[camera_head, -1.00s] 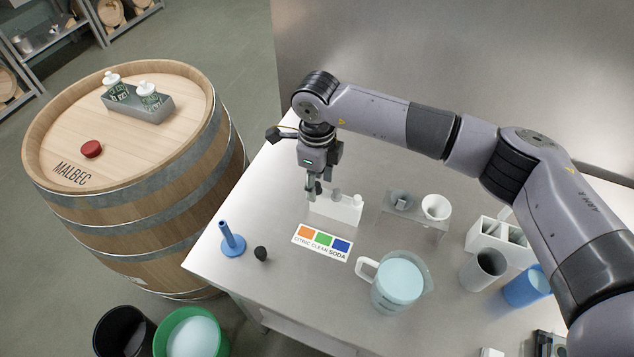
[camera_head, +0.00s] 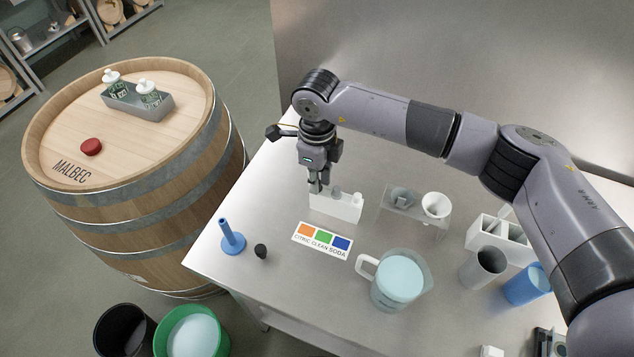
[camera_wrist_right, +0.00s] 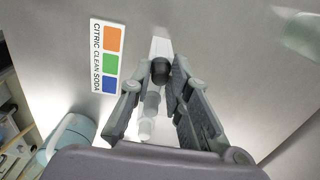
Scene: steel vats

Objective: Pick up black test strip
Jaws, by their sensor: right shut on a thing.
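My right gripper (camera_head: 316,188) is at the left end of a white rack (camera_head: 344,207) on the steel table. In the right wrist view my right gripper (camera_wrist_right: 160,80) has its fingers on either side of a black round-topped piece (camera_wrist_right: 160,69), shut on it at the rack. I cannot tell whether this piece is the black test strip, since its lower part is hidden. Paler round-topped pieces stand in the same rack, one of them near its right end (camera_head: 357,199). My left gripper is not in view.
A colour card (camera_head: 322,241), a jug of pale blue liquid (camera_head: 398,283), a blue stand (camera_head: 231,240) and a small black bulb (camera_head: 261,251) are close by. A clear holder with a white cup (camera_head: 436,206) stands right of the rack. The barrel (camera_head: 130,215) is left of the table.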

